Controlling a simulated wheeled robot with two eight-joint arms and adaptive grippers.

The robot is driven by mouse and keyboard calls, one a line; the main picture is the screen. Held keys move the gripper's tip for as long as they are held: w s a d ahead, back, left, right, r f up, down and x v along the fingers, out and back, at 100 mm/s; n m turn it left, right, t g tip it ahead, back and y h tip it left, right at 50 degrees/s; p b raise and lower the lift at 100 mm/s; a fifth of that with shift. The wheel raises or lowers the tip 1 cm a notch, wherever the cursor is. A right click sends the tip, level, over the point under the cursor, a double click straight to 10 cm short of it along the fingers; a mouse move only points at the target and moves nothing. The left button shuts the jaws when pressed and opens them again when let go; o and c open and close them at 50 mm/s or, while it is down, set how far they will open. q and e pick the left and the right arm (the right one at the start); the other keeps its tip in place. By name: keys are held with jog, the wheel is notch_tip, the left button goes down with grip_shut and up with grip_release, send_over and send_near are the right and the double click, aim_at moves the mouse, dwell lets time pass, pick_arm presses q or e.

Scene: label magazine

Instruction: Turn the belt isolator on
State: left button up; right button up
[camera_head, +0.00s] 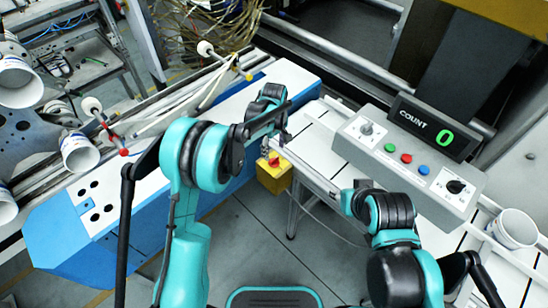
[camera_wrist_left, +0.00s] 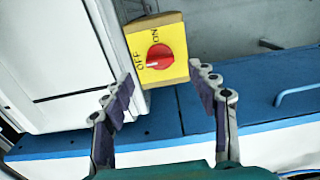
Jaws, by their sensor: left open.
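The belt isolator is a yellow box (camera_head: 275,178) with a red rotary knob, low beside the white table in the head view. In the left wrist view the isolator's yellow face (camera_wrist_left: 176,34) carries the words OFF and ON, and a pale mark on the red knob (camera_wrist_left: 159,57) points toward OFF. My left gripper (camera_wrist_left: 165,92) is open and empty, its fingers short of the box and to either side of it. In the head view the left gripper (camera_head: 279,146) is just above the isolator, partly hidden by its arm. My right gripper (camera_head: 347,203) is small and unclear there.
A grey control panel (camera_head: 408,158) with coloured buttons, dials and a COUNT display (camera_head: 425,126) reading 0 stands at the right. A blue and white machine (camera_head: 75,215) runs along the left. A white cup (camera_head: 513,229) is at the far right. Grey floor is open below the isolator.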

aim_at(274, 159)
pick_arm(q)
notch_tip(274, 159, down, 5)
jog(key=shift+f+b, duration=0.15)
jog(key=shift+b, duration=0.45)
jog(key=c, duration=1.2)
